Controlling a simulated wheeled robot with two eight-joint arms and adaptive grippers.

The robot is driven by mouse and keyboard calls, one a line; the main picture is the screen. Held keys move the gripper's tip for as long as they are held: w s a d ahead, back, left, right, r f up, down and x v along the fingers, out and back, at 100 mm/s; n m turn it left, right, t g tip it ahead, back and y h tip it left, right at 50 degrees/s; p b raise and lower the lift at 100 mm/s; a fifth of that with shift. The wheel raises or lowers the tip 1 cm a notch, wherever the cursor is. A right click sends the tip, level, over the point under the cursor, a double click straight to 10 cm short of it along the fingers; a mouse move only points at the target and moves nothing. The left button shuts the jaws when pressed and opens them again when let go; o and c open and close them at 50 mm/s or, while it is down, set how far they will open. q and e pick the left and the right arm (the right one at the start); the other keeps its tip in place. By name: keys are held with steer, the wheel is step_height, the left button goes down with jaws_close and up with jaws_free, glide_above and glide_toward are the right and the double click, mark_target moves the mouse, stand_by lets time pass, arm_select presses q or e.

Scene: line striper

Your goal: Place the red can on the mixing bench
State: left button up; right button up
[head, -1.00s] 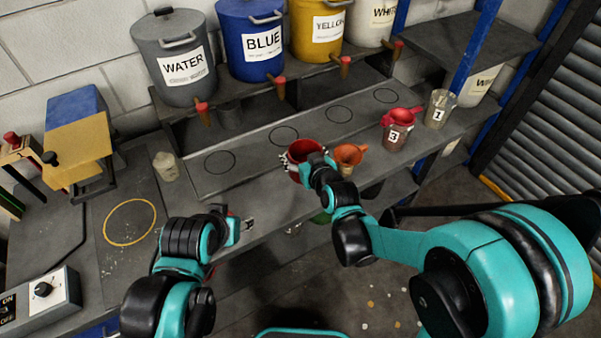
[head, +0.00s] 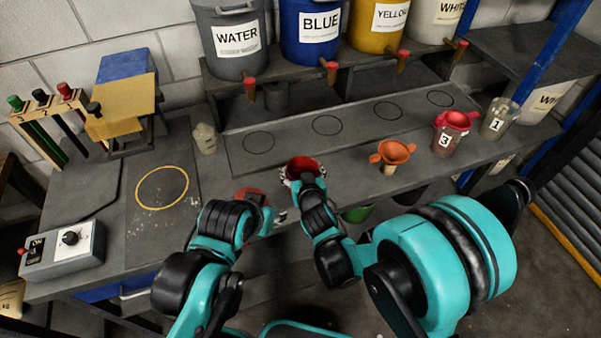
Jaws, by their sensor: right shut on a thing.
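The red can (head: 303,163) is an open-topped red vessel at the front edge of the bench, in the middle of the head view. My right gripper (head: 302,178) is shut on it; its fingers show on both sides of the rim. Whether the can's base touches anything is hidden by my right wrist. My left gripper (head: 279,215) is just left of and nearer than the can; its jaw opening cannot be made out. A red round piece (head: 248,192) shows behind my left wrist, mostly hidden. The bench (head: 215,172) runs along the wall, with a yellow circle (head: 162,187) marked at left.
Water (head: 236,40), blue, yellow and white buckets with taps stand on a shelf behind. An orange funnel (head: 391,153), can 3 (head: 447,140) and can 1 (head: 497,120) stand right. A switch box (head: 63,250) is left. The yellow circle is empty.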

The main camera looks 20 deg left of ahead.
steer(key=shift+f, duration=0.45)
steer(key=shift+r, duration=0.15)
steer(key=o, duration=1.9)
steer(key=shift+r, duration=0.1)
